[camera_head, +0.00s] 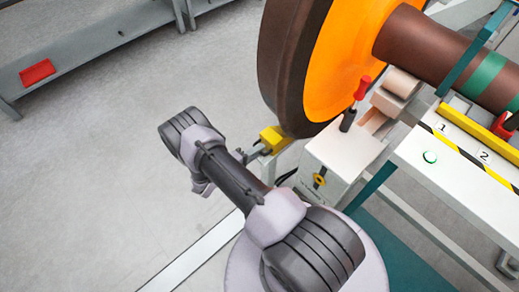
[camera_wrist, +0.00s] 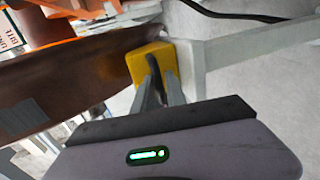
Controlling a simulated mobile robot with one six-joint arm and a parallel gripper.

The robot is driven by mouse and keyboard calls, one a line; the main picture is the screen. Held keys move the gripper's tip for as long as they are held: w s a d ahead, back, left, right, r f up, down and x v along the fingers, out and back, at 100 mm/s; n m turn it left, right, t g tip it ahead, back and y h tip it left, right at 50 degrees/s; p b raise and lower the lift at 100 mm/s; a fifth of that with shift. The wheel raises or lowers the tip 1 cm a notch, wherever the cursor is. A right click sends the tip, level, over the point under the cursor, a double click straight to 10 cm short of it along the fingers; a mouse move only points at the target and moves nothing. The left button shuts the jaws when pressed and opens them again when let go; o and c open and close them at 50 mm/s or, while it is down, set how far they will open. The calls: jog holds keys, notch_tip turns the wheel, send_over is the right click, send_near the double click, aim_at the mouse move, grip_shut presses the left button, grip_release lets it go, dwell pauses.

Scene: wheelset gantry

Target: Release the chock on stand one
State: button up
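The chock is a yellow block (camera_head: 272,138) at the foot of the large orange and brown wheel (camera_head: 335,60) in the head view. In the wrist view the yellow chock (camera_wrist: 146,66) sits against the brown wheel rim, with a dark curved handle (camera_wrist: 156,78) on its near face. My gripper (camera_head: 258,152) reaches the chock from the left. In the wrist view the fingers of my gripper (camera_wrist: 160,88) stand on either side of the dark handle. Whether they press on it I cannot tell. The chock's underside is hidden.
A white box (camera_head: 335,160) with a yellow knob and a red-handled lever (camera_head: 361,90) stands right of the chock. A white bench panel (camera_head: 450,150) carries labels 1 and 2 and a green button. A red tray (camera_head: 38,72) lies on a grey shelf. The floor at left is clear.

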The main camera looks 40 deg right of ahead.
jog(key=shift+o, duration=1)
jog(key=shift+a, duration=0.1)
jog(key=shift+a, duration=0.15)
jog(key=p+v, duration=0.3)
jog(key=v, duration=1.4)
jog(key=shift+w, duration=0.1)
